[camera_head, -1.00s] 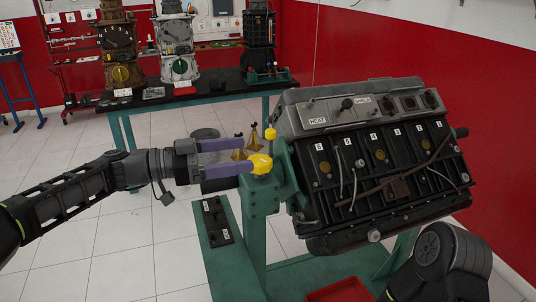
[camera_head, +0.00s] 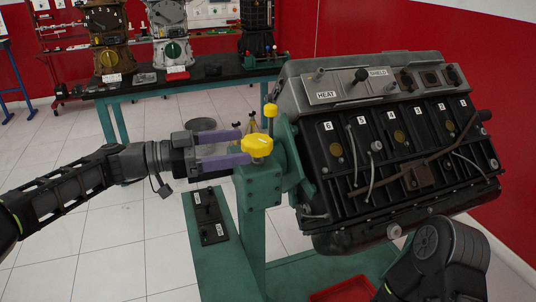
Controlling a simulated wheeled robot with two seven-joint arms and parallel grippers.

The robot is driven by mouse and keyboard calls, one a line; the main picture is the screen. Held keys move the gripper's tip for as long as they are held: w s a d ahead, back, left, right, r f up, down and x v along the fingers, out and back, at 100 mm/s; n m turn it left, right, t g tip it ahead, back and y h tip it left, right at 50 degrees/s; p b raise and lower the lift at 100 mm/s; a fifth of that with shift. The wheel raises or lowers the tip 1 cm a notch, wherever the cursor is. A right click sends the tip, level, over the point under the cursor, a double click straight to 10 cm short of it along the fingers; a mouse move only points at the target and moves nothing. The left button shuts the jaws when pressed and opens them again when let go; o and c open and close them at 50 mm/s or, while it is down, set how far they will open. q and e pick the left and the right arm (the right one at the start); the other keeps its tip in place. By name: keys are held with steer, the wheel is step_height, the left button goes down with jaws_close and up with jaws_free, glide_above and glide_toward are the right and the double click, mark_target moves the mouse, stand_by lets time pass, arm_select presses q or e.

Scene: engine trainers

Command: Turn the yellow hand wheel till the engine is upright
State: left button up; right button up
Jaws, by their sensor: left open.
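The yellow hand wheel (camera_head: 257,146) sits on top of the green stand's post, at the left end of the engine. A yellow knob (camera_head: 270,110) stands just above it. The dark engine (camera_head: 385,150) is tilted on the green stand (camera_head: 260,190), with its numbered side facing me and its grey cover on top. My left gripper (camera_head: 245,147) is open, its purple fingers pointing right at the wheel's left side. I cannot tell whether they touch it. My right arm shows at the bottom right, but its gripper is out of view.
A red tray (camera_head: 343,290) lies low on the stand's base. A black panel with switches (camera_head: 208,217) lies on the base at left. Behind, a green-legged bench (camera_head: 150,90) carries several engine parts. White tiled floor is clear at left.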

mark_target(268, 142)
stand_by(0.3)
arm_select(q)
steer(key=shift+d, duration=0.1)
steer(key=p+x, duration=0.2)
steer(key=x, duration=0.5)
steer(key=shift+w+d, duration=0.1)
steer(key=shift+d, duration=0.25)
steer(key=shift+c, duration=0.5)
